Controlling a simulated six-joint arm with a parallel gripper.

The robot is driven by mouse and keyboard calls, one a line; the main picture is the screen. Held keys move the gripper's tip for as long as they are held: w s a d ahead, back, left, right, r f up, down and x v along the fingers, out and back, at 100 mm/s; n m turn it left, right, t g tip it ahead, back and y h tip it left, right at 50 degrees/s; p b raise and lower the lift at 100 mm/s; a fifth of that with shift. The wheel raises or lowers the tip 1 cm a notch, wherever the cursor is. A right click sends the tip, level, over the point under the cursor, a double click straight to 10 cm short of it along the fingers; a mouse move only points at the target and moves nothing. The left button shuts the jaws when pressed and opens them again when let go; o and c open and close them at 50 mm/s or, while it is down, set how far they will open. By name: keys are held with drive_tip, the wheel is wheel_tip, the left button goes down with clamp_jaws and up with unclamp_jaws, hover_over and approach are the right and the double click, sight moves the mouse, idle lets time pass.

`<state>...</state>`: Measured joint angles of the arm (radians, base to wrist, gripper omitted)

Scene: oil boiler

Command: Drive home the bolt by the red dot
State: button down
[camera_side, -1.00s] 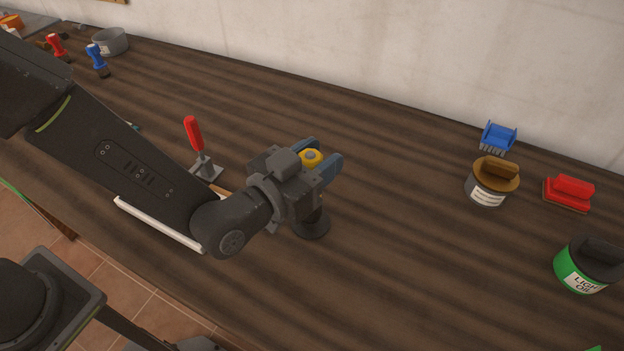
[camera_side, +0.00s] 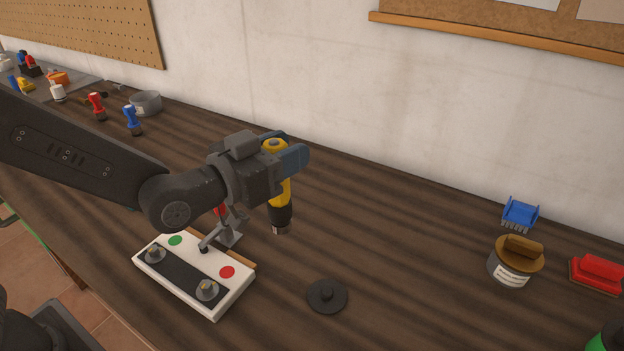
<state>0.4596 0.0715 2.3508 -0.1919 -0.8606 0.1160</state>
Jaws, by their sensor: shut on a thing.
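My gripper (camera_side: 284,150) is shut on a yellow and black driver tool (camera_side: 279,192), held upright in the air with its tip down. The tool is above the bench, up and right of the white block. The white block (camera_side: 178,292) has a dark strip on top, a green dot (camera_side: 175,240) and a red dot (camera_side: 227,272). The bolt by the red dot (camera_side: 207,287) stands up from the strip, with the tool apart from it. Another bolt (camera_side: 155,252) stands by the green dot. A grey clamp (camera_side: 230,235) is at the block's back edge; its red handle is mostly hidden by my gripper.
A round black stand (camera_side: 327,296) with a small peg is empty to the right of the block. A brown-lidded tin (camera_side: 512,262), blue brush (camera_side: 520,213) and red brush (camera_side: 598,273) are far right. The bench between is clear.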

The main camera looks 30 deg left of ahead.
sight(273, 146)
drive_tip(key=shift+w+a+r, duration=0.15)
drive_tip(key=shift+a+r, duration=0.35)
drive_tip(key=shift+a, duration=0.3)
drive_tip(key=shift+s+d+r+m+g+h, duration=0.1)
drive_tip(key=shift+r+m+g+h, duration=0.05)
drive_tip(key=shift+r+m+h, duration=0.3)
drive_tip(key=shift+s+d+r+m+g+h, duration=0.15)
drive_tip(key=shift+r+m+h, duration=0.1)
drive_tip(key=shift+r+h, duration=0.25)
drive_tip(key=shift+s+d+r+m+g+h, duration=0.2)
drive_tip(key=shift+s+r+m+g+h, duration=0.2)
drive_tip(key=shift+r+m+g+h, duration=0.5)
drive_tip(key=shift+s+d+m+g+h, duration=0.2)
drive_tip(key=shift+s+m+g+h, duration=0.4)
drive_tip(key=shift+h, duration=0.55)
drive_tip(key=s+a+f+m+g+h, duration=0.2)
drive_tip(key=s+m+g+h, duration=0.1)
drive_tip(key=s+m+g, duration=0.3)
drive_tip(key=s+a+f+m+g+h, duration=0.2)
drive_tip(key=s+m+g, duration=0.3)
drive_tip(key=g, duration=0.5)
drive_tip(key=shift+s+a+f+m+h, duration=0.4)
drive_tip(key=shift+s+a+h, duration=0.25)
drive_tip(key=shift+a, duration=0.15)
